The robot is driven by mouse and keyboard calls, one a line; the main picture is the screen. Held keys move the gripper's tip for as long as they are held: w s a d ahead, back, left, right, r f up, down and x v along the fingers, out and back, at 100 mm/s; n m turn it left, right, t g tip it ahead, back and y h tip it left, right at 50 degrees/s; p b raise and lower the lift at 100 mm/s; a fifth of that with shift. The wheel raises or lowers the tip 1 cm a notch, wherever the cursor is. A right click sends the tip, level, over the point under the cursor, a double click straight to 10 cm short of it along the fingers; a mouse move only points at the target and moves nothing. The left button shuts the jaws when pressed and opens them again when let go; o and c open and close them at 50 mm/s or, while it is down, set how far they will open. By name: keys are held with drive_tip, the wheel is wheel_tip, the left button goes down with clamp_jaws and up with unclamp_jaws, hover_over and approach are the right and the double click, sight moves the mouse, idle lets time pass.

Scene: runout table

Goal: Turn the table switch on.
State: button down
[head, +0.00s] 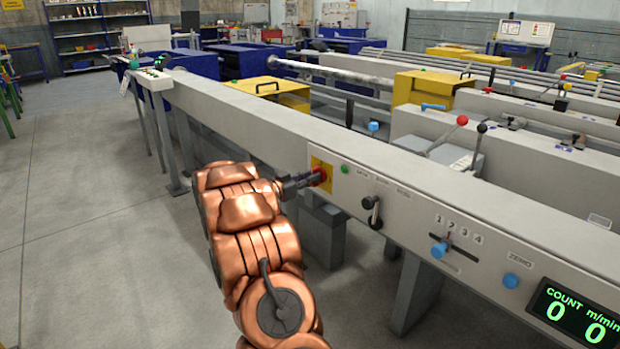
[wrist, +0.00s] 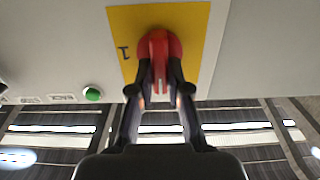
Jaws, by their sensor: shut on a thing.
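The table switch is a red rotary knob (head: 322,176) on a yellow plate (head: 318,163) on the front face of the long grey table. In the wrist view the red knob (wrist: 157,42) has a raised grip bar pointing roughly up and down in the picture. A "1" mark shows on the left of its yellow plate (wrist: 195,22). My gripper (head: 310,181) reaches the knob from the front. In the wrist view my gripper (wrist: 160,78) is shut on the bar, a finger on each side. The fingertips partly cover the knob's lower part.
A round green button or lamp (head: 345,169) sits beside the plate, also in the wrist view (wrist: 92,94). Further right are a black lever (head: 374,210), a blue-knobbed selector marked 1 to 4 (head: 439,249), a blue ZERO button (head: 511,281) and a counter display (head: 578,316) reading 0 and 0.

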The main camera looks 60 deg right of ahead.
idle(0.3)
drive_tip(key=shift+s+a+f+m+b, duration=0.1)
drive_tip(key=shift+s+f+m+b, duration=0.1)
drive_tip(key=shift+m+b, duration=2.15)
drive_tip(key=shift+s+d+f+m+b, duration=0.15)
drive_tip(key=shift+m+b, duration=0.85)
drive_tip(key=shift+m, duration=2.6)
drive_tip(key=shift+s+a+f+m+b, duration=0.1)
drive_tip(key=shift+a+f+m+b, duration=0.1)
drive_tip(key=shift+m+b, duration=2.15)
drive_tip(key=shift+m+p, duration=0.55)
drive_tip(key=shift+m, duration=0.25)
drive_tip(key=c, duration=1.1)
unclamp_jaws()
drive_tip(key=shift+r, duration=0.1)
